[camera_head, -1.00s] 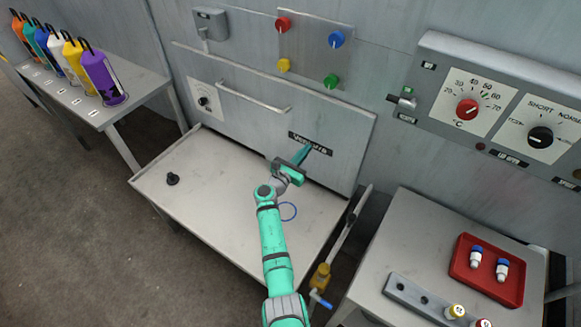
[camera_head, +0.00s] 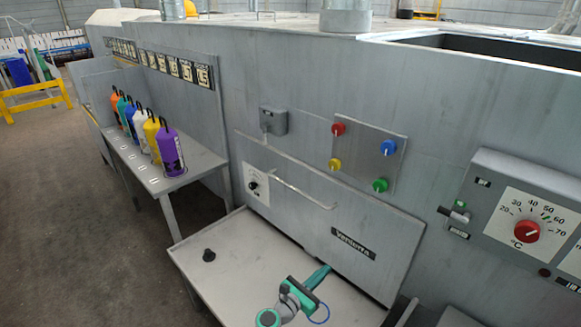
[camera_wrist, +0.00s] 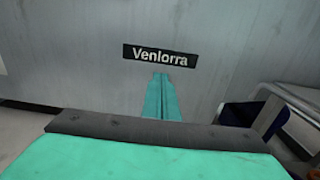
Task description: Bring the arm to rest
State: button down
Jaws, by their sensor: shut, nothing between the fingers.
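My gripper (camera_head: 321,275) is low in the head view, in front of the grey machine front and just below its "Venlorra" label (camera_head: 353,243). The fingers are closed together with nothing between them. In the wrist view the fingers (camera_wrist: 161,98) stand side by side and point toward the panel, under the label (camera_wrist: 160,56). My arm reaches in over the grey tray table (camera_head: 235,250) from the lower edge. Most of the arm is cut off by the bottom of the picture.
A black knob-like piece (camera_head: 209,255) lies on the tray table. Colored bottles (camera_head: 170,150) stand in a row on a side bench at left. A handle bar (camera_head: 300,190), colored knobs (camera_head: 380,185) and a temperature dial (camera_head: 526,231) project from the machine front.

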jog(key=s+a+f+m+y, duration=0.45)
jog(key=s+f, duration=0.35)
jog(key=s, duration=0.3)
jog(key=s+a+f+m+y, duration=0.35)
jog(key=s+a+f, duration=0.25)
jog(key=s+f, duration=0.45)
jog(key=s+a+r+m+t+y, duration=0.1)
jog(key=s+a+r+m+y, duration=0.15)
jog(key=s, duration=0.55)
jog(key=s+a+r+m+y, duration=0.2)
jog(key=s+a+r+m, duration=0.15)
jog(key=s, duration=0.35)
jog(key=s+r+m+t, duration=0.1)
jog(key=s+r+m, duration=0.5)
jog(key=r, duration=0.4)
jog(key=s+r+m+t+y, duration=0.1)
jog(key=s+r+m, duration=0.5)
jog(key=s+r, duration=0.2)
notch_tip(320, 180, up, 2)
jog(key=shift+s+d+t, duration=0.25)
jog(key=shift+s+t, duration=0.05)
jog(key=shift+s, duration=0.1)
jog(key=shift+s+a, duration=0.1)
